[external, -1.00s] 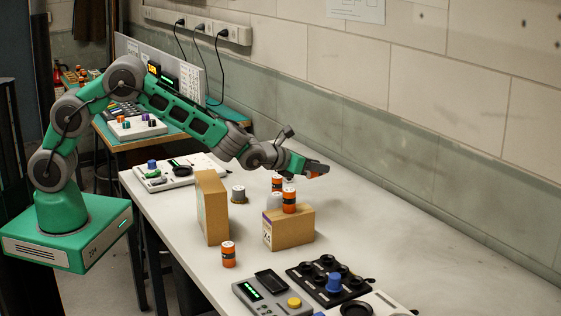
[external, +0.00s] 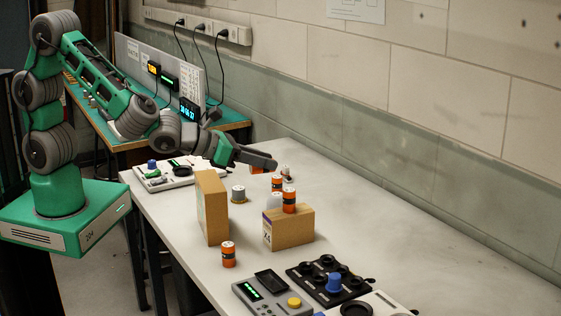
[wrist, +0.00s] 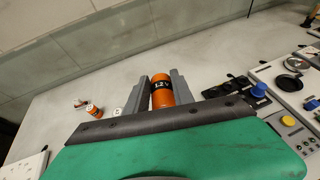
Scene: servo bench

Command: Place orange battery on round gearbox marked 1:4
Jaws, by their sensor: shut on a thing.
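My gripper (external: 268,162) is shut on an orange battery (wrist: 162,94) with a black band reading 1.2V, held upright between the two grey fingers in the wrist view. In the external view only a bit of its orange shows under the fingers, above the table's far part. A grey cylinder with a pale top (external: 238,194) stands on the table right of a tall cardboard box. A white-topped cylinder (external: 285,171) stands beyond the low box, close to my gripper. A pale cylinder (external: 274,202) is by the low box. I cannot read a 1:4 mark on any of them.
The tall box (external: 212,207) and low cardboard box (external: 289,228) stand mid-table. Other orange batteries are at the low box (external: 289,202), behind it (external: 277,184) and in front (external: 228,254). Devices (external: 272,295) occupy the near end. The table's right side is clear.

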